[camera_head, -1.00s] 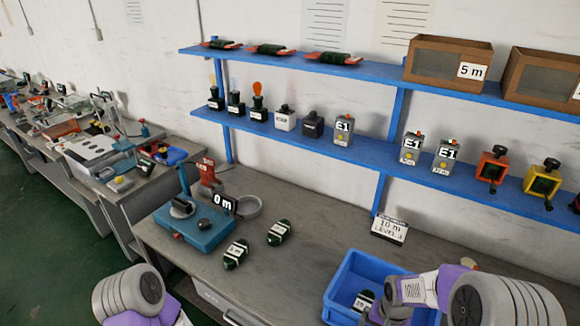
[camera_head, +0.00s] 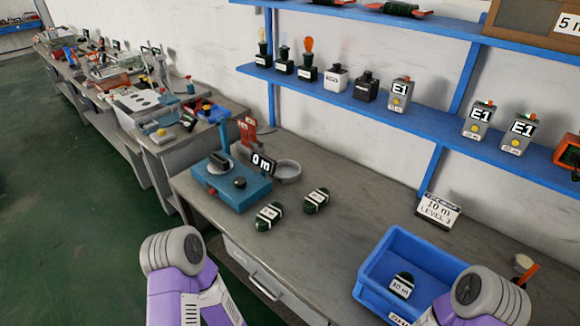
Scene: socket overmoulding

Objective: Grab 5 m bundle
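Two dark green bundles with white bands lie on the grey bench: one bundle (camera_head: 269,215) nearer the front, the other bundle (camera_head: 317,200) just behind it to the right. Their labels are too small to read. A third green bundle (camera_head: 402,284), with a label that seems to read 10 m, lies in the blue bin (camera_head: 385,245). A brown box with a 5 m label (camera_head: 541,22) stands on the top shelf, cut by the right edge; its contents are hidden. My arms show at the bottom left and bottom right, but neither gripper's fingers are visible.
A blue device (camera_head: 228,188) with a 0 m display (camera_head: 262,163) stands left of the bundles. A sign reading 10 m LEVEL 3 (camera_head: 438,210) stands behind the bin. Blue shelves (camera_head: 420,120) hold small devices. Bare bench lies between the bundles and the bin.

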